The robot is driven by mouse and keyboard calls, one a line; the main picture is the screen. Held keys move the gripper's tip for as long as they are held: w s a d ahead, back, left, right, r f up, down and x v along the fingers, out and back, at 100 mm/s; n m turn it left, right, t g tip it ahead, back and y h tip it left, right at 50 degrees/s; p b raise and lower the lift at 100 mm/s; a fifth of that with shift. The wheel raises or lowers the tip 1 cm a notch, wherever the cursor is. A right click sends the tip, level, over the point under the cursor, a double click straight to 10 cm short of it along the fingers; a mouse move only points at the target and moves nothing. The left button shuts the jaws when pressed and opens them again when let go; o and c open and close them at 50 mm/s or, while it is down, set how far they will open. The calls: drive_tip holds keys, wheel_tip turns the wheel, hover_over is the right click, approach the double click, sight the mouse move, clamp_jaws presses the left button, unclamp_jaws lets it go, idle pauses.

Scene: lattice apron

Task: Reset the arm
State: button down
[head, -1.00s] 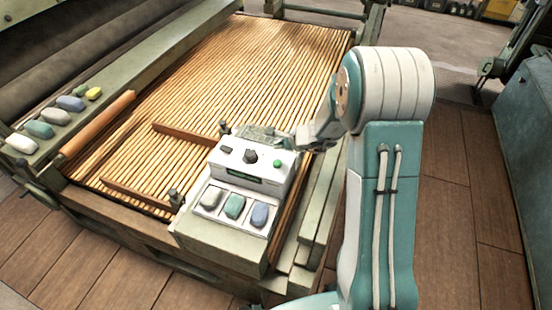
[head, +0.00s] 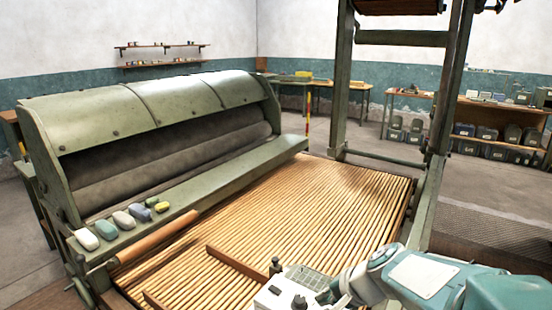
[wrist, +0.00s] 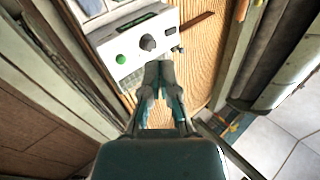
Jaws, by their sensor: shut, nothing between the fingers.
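My arm comes in from the lower right of the head view, and my gripper (head: 338,292) is low in the picture, beside the white control box (head: 272,299). In the wrist view my gripper (wrist: 160,70) has its dark fingers together with nothing between them. The tips point at the white control box (wrist: 135,45), which carries a black knob (wrist: 148,43) and a green button (wrist: 121,59). I cannot tell whether the tips touch the box. The lower part of the box is cut off in the head view.
A slatted wooden bed (head: 310,215) lies in front of a green roller machine (head: 150,120). Several coloured blocks (head: 123,220) sit on its left ledge. A green upright post (head: 341,80) stands behind. Shelves with bins (head: 487,132) line the back right.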

drive_tip(key=s+d+r+n+h, duration=0.2)
drive_tip(key=s+r+n+h, duration=0.1)
drive_tip(key=s, duration=0.5)
drive_tip(key=s+d+r+n+h, duration=0.2)
drive_tip(key=s+n, duration=0.3)
drive_tip(key=s, duration=0.4)
drive_tip(key=shift+s+d+r+t+h, duration=0.2)
drive_tip(key=shift+d+r+t+h, duration=0.15)
drive_tip(key=shift+d, duration=0.4)
